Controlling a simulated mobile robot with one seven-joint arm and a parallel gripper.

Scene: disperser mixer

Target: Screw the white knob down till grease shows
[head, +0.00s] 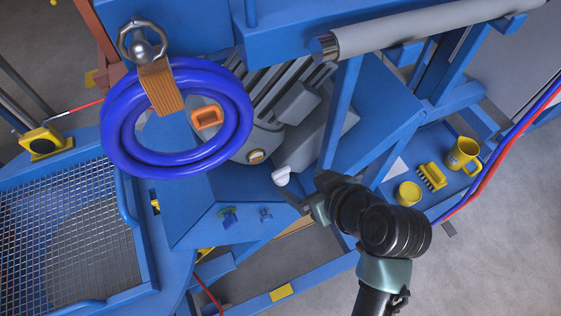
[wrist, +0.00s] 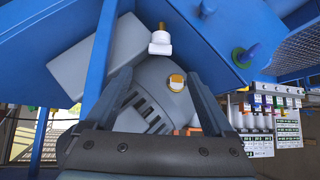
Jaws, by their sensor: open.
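The white knob (head: 281,176) sits on the blue machine frame, just below the grey motor, in the head view. In the wrist view the white knob (wrist: 160,45) shows upper centre, with a small metal stem above it. My gripper (head: 299,200) is close to the knob, at its lower right in the head view. In the wrist view the open fingers of my gripper (wrist: 163,85) stand apart and empty, with the knob beyond their tips. I cannot tell the remaining gap. No grease is visible at the knob.
The grey motor (head: 258,140) with a yellow-and-white cap is beside the knob. A blue hose coil (head: 117,128) hangs left. A blue tray (head: 421,205) holds a yellow mug, brush and tin at right.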

